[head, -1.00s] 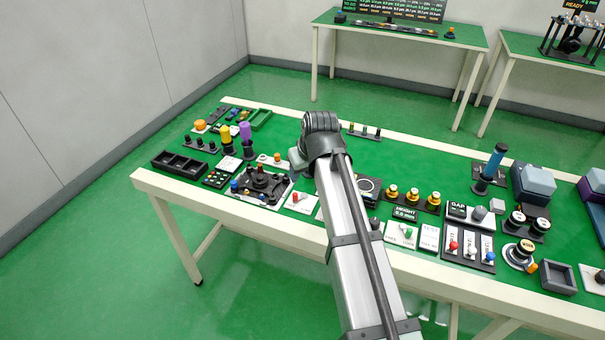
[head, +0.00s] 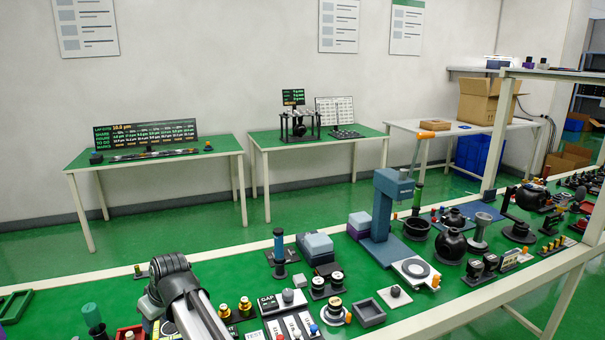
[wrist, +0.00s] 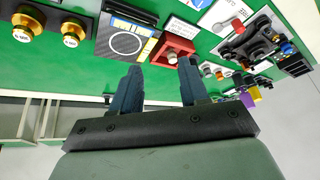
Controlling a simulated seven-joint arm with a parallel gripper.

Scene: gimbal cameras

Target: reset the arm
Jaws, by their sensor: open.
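My arm (head: 190,300) reaches up from the bottom of the head view over the near green table, and its far end hides my gripper there. In the wrist view my gripper (wrist: 160,72) shows two dark fingers standing apart with nothing between them. Just beyond the fingertips is a small red block-like fixture (wrist: 172,50) on the table. I cannot tell how high the fingers are above it.
Near the arm are brass-topped knobs (head: 245,306), a blue-topped post (head: 279,245) and a grey open box (head: 368,312). A tall blue-grey stand (head: 381,205) rises further right. Two more green tables (head: 155,163) stand by the back wall.

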